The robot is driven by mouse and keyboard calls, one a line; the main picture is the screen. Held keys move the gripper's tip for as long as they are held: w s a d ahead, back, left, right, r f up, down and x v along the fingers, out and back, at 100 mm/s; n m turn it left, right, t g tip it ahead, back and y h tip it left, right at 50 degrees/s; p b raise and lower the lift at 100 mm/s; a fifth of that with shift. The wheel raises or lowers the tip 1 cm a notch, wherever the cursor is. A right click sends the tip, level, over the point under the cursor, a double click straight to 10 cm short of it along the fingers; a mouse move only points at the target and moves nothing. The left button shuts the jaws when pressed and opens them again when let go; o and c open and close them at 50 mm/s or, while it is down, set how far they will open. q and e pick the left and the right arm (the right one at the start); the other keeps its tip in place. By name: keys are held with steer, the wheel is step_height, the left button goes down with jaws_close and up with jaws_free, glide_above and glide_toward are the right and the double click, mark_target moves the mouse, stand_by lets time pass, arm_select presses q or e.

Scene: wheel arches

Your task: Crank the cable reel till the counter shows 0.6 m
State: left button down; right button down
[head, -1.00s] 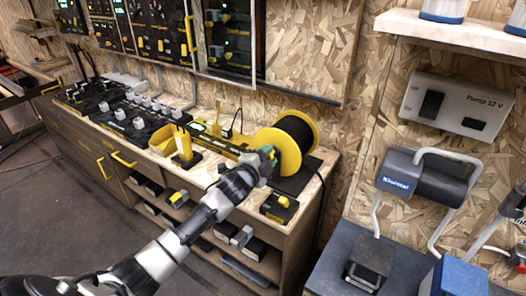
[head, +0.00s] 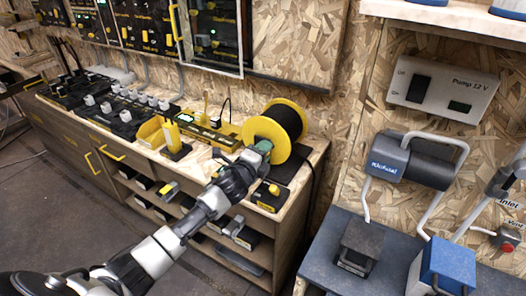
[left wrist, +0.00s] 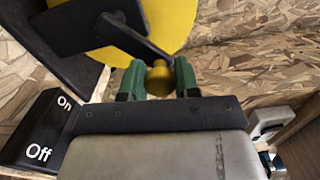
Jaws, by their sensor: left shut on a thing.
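The cable reel (head: 262,131) has yellow flanges and dark cable, and stands on the bench near its right end. In the left wrist view its yellow flange (left wrist: 165,22) carries a black crank arm (left wrist: 125,38) with a yellow knob (left wrist: 159,79). My left gripper (head: 262,150) is at the reel's front face. Its green fingers (left wrist: 160,80) are shut on the knob, one on each side. A yellow box with a small green display (head: 212,131) lies left of the reel; its digits are too small to read. My right gripper is not in view.
A black block marked On and Off (left wrist: 40,130) is close to my left gripper. At the right are a pump panel (head: 443,88) and a blue box (head: 445,265) on a grey surface.

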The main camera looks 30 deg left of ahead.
arm_select(q)
steer(key=c, duration=0.8)
jaws_free()
steer(key=shift+s, duration=0.1)
steer(key=s, duration=1)
steer(key=shift+s+a, duration=0.35)
steer(key=shift+a, duration=0.1)
